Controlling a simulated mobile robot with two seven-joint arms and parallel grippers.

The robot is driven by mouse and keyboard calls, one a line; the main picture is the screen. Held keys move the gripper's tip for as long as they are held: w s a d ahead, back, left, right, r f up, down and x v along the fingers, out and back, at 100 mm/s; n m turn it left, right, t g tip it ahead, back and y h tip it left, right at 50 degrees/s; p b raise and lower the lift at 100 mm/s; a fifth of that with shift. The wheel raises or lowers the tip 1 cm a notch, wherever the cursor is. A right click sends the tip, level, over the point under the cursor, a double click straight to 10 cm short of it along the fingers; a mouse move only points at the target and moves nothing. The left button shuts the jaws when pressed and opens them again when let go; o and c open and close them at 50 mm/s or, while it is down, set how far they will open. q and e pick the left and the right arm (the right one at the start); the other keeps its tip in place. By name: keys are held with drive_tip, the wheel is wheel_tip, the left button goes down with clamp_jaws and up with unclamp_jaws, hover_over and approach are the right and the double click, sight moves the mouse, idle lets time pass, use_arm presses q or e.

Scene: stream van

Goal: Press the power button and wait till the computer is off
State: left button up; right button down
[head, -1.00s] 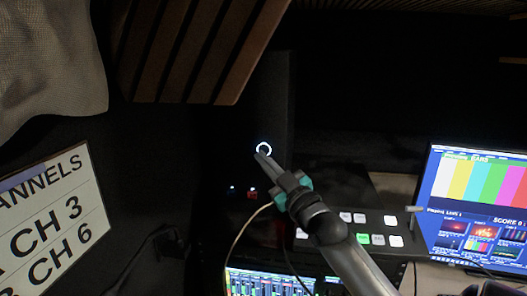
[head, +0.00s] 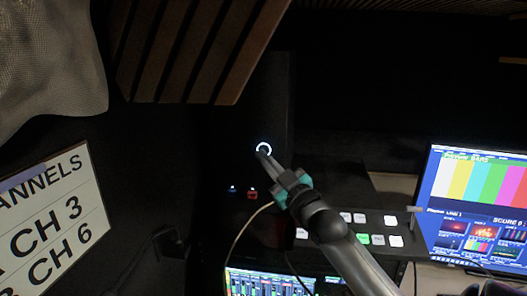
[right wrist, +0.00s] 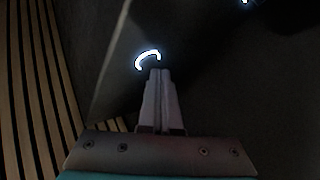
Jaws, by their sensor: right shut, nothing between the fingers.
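The power button shows as a glowing white ring (head: 264,148) on the dark front of the computer tower (head: 268,100), and the ring is lit. My right gripper (head: 262,152) is shut and empty, with its fingertips at the lower edge of the ring. In the right wrist view the ring (right wrist: 147,59) shows as a bright arc just beyond the closed fingertips (right wrist: 160,72), which hide its lower part. I cannot tell whether the tips touch the button. My left gripper is not in view.
A switcher panel with lit buttons (head: 377,239) lies under my right arm. A monitor with colour bars (head: 480,185) stands at the right, and a lower screen (head: 262,283) glows below. A sign (head: 50,215) hangs at the left; wooden slats (head: 190,50) are above. A cable hangs near my gripper.

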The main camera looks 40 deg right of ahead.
drive_tip(key=shift+w+d, duration=0.3)
drive_tip(key=shift+d, duration=0.05)
idle(0.8)
idle(0.4)
drive_tip(key=shift+s+a+p, duration=0.5)
drive_tip(key=shift+s+a, duration=0.05)
drive_tip(key=shift+a, duration=0.1)
drive_tip(key=s+a+p, duration=0.1)
drive_tip(key=a, duration=0.1)
drive_tip(key=s+a+p, duration=0.1)
drive_tip(key=s+a, duration=0.1)
drive_tip(key=shift+p, duration=0.4)
idle(0.6)
